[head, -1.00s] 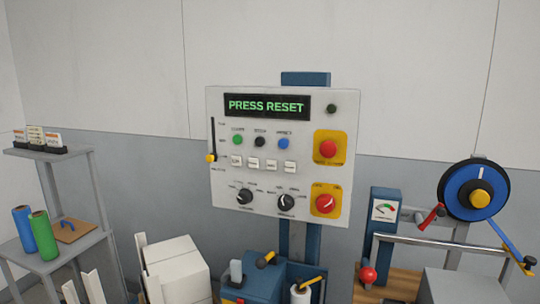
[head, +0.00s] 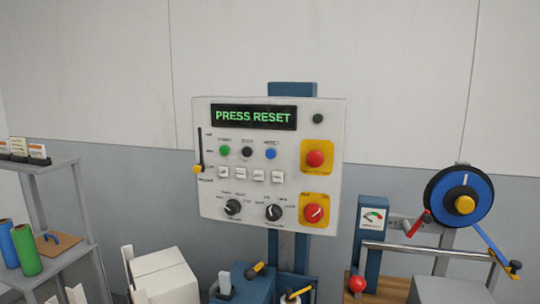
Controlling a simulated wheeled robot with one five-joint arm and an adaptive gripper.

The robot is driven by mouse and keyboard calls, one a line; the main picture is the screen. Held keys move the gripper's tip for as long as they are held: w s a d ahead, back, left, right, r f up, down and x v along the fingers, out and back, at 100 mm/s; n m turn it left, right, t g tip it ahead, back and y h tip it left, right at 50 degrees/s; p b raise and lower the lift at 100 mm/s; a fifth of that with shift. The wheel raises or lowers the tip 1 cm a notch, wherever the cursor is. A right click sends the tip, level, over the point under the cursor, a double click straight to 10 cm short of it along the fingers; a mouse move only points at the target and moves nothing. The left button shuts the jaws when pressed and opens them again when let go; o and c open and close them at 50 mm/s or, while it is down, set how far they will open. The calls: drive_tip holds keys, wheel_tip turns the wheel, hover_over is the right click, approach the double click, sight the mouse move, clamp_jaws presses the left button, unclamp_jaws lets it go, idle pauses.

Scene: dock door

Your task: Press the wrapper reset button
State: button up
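The wrapper control panel (head: 215,190) is a pale grey box on a blue post, facing me. Its display (head: 254,117) reads "PRESS RESET" in green letters. Below the display sit a green button (head: 224,150), a black button (head: 247,152) and a blue button (head: 271,153); the small label over the blue one appears to read "RESET". A red mushroom button (head: 314,158) on a yellow plate is at the right, above a red rotary switch (head: 313,213). My gripper is not in view.
A grey shelf (head: 62,262) with blue and green rolls stands at the left. At the right are a gauge post (head: 371,245), a blue reel (head: 458,192) and a metal rail. The space before the panel looks clear.

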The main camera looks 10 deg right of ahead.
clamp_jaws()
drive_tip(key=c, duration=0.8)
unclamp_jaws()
